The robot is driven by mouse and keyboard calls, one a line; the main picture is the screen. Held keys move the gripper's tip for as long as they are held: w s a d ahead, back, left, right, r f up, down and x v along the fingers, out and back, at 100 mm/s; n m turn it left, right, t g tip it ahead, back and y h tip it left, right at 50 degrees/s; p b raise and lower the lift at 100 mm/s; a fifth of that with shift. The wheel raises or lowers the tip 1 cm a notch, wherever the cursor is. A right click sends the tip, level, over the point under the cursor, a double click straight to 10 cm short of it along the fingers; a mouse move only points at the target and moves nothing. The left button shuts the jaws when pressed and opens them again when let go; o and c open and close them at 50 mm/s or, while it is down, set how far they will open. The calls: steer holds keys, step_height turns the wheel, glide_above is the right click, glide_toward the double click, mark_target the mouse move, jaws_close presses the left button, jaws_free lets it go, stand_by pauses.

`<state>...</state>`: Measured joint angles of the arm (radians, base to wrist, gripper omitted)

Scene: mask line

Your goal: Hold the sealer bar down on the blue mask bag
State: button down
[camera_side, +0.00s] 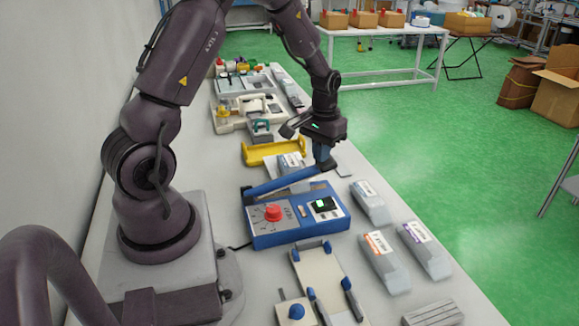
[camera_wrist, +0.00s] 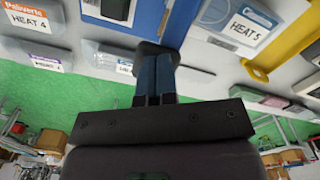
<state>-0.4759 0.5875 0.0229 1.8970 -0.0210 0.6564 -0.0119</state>
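The blue sealer (camera_side: 297,214) stands on the bench with a red knob and a lit green display. Its blue sealer bar (camera_side: 285,183) lies along the back edge, with a black end piece (camera_side: 328,164) on the right. A bag with a blue label (camera_side: 290,161) lies just behind the bar; in the wrist view its label (camera_wrist: 250,24) reads HEAT 5. My gripper (camera_side: 325,158) points down at the bar's black end, blue fingers together; the wrist view shows the fingertips (camera_wrist: 155,62) against that end. I cannot tell whether the bar presses on the bag.
Bags with blue (camera_side: 371,203), orange (camera_side: 385,263) and purple (camera_side: 426,250) labels lie to the right. A yellow tray (camera_side: 273,152) is behind the sealer. A flat board with blue and black clamps (camera_side: 320,279) sits in front.

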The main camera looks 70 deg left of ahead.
mark_target(324, 167)
steer(key=shift+w+f, duration=0.25)
steer(key=shift+f, duration=0.95)
steer(key=shift+w+f, duration=0.2)
steer(key=shift+f, duration=0.95)
stand_by(2.4)
steer(key=shift+s+r, duration=0.25)
steer(key=shift+r, duration=1.4)
steer(key=shift+s+r, duration=0.3)
steer(key=shift+r, duration=1.35)
steer(key=shift+s+r, duration=0.25)
steer(key=shift+r, duration=1.4)
steer(key=shift+r, duration=2.5)
